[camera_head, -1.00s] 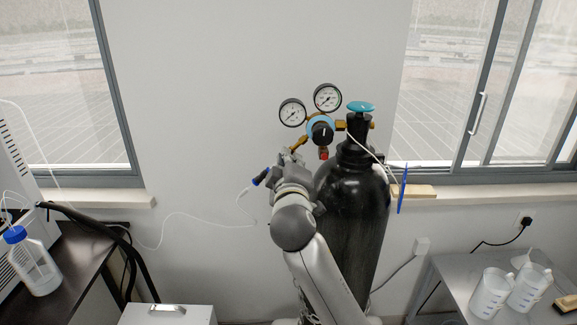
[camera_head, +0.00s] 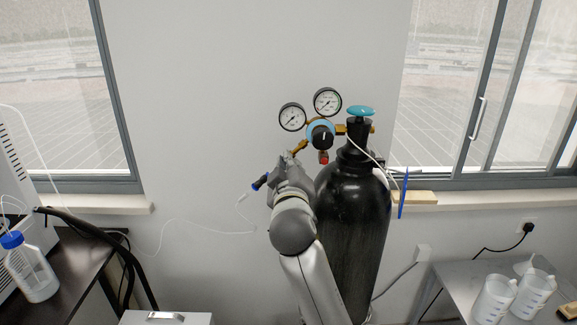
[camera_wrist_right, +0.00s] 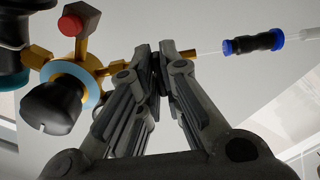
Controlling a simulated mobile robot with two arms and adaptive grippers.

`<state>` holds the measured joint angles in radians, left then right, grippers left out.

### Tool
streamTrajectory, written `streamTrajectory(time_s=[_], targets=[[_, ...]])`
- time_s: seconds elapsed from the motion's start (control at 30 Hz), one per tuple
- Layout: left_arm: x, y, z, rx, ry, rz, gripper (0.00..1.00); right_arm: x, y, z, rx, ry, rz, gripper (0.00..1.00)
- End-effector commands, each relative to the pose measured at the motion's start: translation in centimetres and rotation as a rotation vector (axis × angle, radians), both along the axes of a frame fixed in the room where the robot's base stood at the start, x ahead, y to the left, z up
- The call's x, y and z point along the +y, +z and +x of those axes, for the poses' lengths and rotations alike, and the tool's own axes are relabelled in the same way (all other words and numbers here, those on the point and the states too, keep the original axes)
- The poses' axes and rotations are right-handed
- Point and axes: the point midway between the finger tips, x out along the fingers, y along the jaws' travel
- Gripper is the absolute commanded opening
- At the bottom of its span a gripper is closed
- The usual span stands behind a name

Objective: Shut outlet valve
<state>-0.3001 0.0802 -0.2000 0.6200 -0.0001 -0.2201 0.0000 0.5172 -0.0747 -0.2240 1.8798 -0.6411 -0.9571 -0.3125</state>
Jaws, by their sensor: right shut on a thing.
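The regulator (camera_head: 320,132) with its two round gauges sits at the neck of the black gas cylinder (camera_head: 350,230). Its brass outlet pipe (camera_head: 299,147) runs down and left; it also shows in the right wrist view (camera_wrist_right: 118,66). My right gripper (camera_wrist_right: 165,50) is shut across this outlet line, where the outlet valve sits; its fingertips hide most of the valve. Brass shows on both sides of the fingertips. In the head view my right gripper (camera_head: 288,162) is left of the cylinder neck, below the gauges. My left gripper is not in view.
A black and blue hose connector (camera_head: 260,181) with a thin white tube lies just left of the gripper. The cylinder's teal handwheel (camera_head: 360,111) is above right. A bench with a bottle (camera_head: 30,268) is at left, a table with jugs (camera_head: 493,298) at right.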

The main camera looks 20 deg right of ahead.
Motion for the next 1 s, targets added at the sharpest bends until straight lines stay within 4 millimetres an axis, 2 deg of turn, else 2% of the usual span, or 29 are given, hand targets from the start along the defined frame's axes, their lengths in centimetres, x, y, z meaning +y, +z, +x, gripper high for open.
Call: streamTrajectory(time_s=[0.03, 0.07, 0.1, 0.23, 0.53, 0.67, 0.77, 1.0], targets=[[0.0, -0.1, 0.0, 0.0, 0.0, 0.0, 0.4, -0.2, -0.8, 0.0, 0.019, -0.005, 0.004, 0.0], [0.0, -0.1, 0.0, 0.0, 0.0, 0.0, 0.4, -0.2, -0.9, 0.0, 0.019, -0.005, 0.004, 0.1], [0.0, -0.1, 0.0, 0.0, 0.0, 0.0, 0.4, -0.2, -0.8, 0.0, 0.018, -0.004, 0.004, 0.15], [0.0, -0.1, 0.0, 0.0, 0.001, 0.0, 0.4, -0.1, -0.7, 0.0, 0.015, -0.003, 0.002, 0.3], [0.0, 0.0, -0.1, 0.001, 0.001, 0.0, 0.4, 0.0, -0.4, 0.0, 0.008, -0.001, 0.001, 0.3], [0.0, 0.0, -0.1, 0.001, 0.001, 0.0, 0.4, 0.2, -0.3, -0.7, 0.007, 0.0, 0.001, 0.3], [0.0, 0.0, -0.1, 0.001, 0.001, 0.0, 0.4, 0.6, -0.4, -1.8, 0.007, 0.0, 0.0, 0.3], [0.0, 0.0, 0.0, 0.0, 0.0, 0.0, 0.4, 1.7, -0.5, -6.1, 0.01, -0.001, 0.004, 0.3]])
